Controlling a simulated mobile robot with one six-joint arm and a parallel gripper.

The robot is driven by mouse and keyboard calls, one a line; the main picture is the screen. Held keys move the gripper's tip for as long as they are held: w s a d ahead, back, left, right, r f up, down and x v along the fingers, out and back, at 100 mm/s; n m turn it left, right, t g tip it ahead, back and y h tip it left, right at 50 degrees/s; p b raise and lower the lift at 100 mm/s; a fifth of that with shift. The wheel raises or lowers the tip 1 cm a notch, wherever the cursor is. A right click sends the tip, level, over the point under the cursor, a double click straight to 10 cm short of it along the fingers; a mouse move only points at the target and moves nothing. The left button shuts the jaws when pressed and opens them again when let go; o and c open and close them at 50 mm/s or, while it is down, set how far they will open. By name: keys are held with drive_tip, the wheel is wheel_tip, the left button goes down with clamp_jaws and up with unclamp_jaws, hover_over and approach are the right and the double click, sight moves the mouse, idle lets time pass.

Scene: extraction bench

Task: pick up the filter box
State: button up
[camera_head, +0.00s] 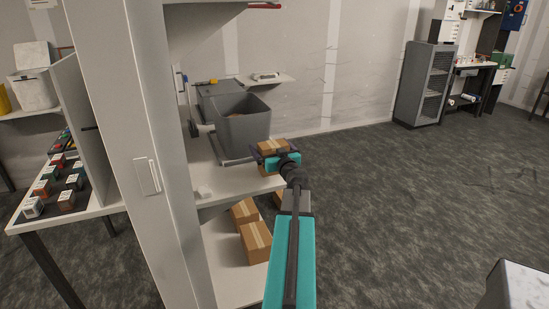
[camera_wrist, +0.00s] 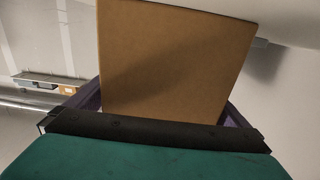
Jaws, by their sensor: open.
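A brown cardboard box (camera_head: 272,147), probably the filter box, sits at the right end of the white shelf beside the grey bin. My gripper (camera_head: 277,156) is at this box, with its dark fingers open on either side. In the wrist view the box (camera_wrist: 175,60) fills the space ahead of the palm, its plain brown face turned to the camera. The fingers (camera_wrist: 165,105) show at its left and right edges. I cannot tell whether they touch it. No label is readable.
A grey open bin (camera_head: 243,130) stands left of the box. More cardboard boxes (camera_head: 256,242) sit on the lower shelf. A tall white panel (camera_head: 160,200) rises at the left of the shelves. Open floor (camera_head: 400,200) lies to the right.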

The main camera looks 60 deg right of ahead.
drive_tip(key=shift+c, duration=0.4)
drive_tip(key=c, duration=1)
drive_tip(key=shift+r, duration=0.1)
wheel_tip(320, 180, up, 18)
drive_tip(key=b, duration=0.1)
drive_tip(key=shift+b, duration=0.35)
